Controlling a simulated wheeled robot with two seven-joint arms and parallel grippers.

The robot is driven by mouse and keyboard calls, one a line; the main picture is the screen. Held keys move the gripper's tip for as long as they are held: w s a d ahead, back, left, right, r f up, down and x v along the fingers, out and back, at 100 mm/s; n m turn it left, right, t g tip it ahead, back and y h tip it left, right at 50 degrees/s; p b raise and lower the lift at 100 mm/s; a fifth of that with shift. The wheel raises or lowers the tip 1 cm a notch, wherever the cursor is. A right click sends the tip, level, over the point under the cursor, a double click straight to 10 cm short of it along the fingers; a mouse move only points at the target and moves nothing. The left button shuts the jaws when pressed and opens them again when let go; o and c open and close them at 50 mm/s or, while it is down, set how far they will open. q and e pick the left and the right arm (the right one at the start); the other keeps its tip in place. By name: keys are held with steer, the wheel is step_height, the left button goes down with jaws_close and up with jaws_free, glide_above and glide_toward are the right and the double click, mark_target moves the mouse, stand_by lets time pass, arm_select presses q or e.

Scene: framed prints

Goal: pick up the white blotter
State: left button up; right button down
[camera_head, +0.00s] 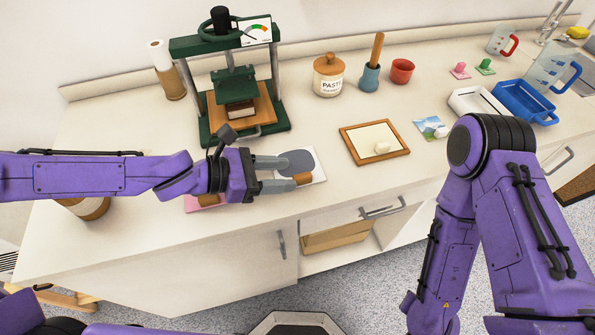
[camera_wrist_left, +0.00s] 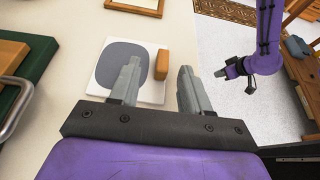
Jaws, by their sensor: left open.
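A flat white square sheet (camera_head: 316,164) with a grey rounded patch lies on the counter; I take it as the white blotter. A small brown wooden piece (camera_head: 303,179) sits at its front edge. The sheet (camera_wrist_left: 98,82) and the brown piece (camera_wrist_left: 162,64) show clearly in the left wrist view. My left gripper (camera_head: 292,174) is open and empty over the sheet, its fingers reaching either side of the brown piece in the picture. I cannot tell whether they touch anything. My right gripper (camera_wrist_left: 236,80) is small in the left wrist view, hanging beyond the counter.
A green press (camera_head: 205,130) stands behind my left arm. A pink sheet (camera_head: 205,204) lies partly under that arm. A wooden frame (camera_head: 392,160) lies to the right, beyond a clear stretch of counter. A paste jar (camera_head: 328,85) and red cup (camera_head: 402,71) stand behind.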

mark_target(302, 175)
arm_select(q)
steer(key=x, duration=0.1)
steer(key=b+x, duration=0.2)
steer(key=x, duration=0.1)
steer(key=shift+s+f, duration=0.15)
steer(key=shift+s, duration=0.1)
steer(key=shift+w+d, duration=0.2)
steer(key=shift+d, duration=0.15)
steer(key=shift+s, duration=0.1)
steer(key=shift+c, duration=0.9)
jaws_close()
